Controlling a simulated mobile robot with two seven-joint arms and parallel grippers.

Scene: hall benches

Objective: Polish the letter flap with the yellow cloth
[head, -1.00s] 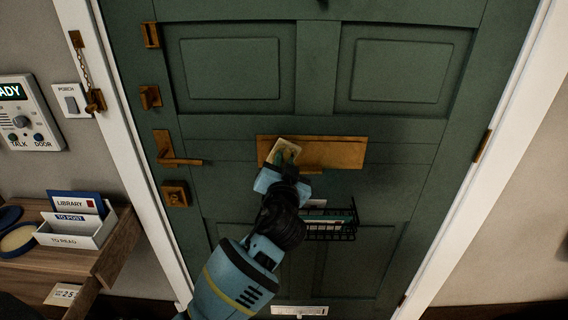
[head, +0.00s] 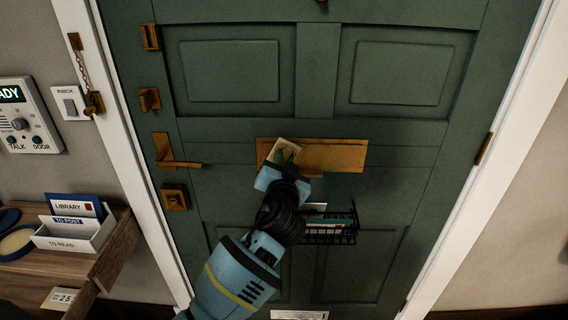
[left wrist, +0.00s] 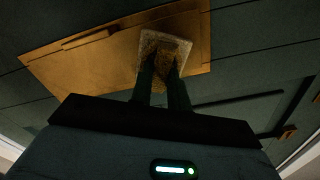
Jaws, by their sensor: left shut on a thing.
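The brass letter flap (head: 335,155) is set across the middle of the green door (head: 317,70); it also shows in the left wrist view (left wrist: 85,62). My left gripper (head: 285,160) is shut on the yellow cloth (head: 286,145), a small pale pad. The cloth lies over the left part of the flap and appears to touch it. In the left wrist view the cloth (left wrist: 165,50) is pinched between the two dark fingers (left wrist: 163,78), in front of the brass. The lower left of the flap is hidden behind the gripper. My right gripper is not in view.
A black wire basket (head: 330,233) holding papers hangs below the flap. A brass lever handle (head: 178,163) and locks are left of it. A wooden shelf (head: 115,245) with a letter rack (head: 75,236) stands at the lower left. The door right of the flap is clear.

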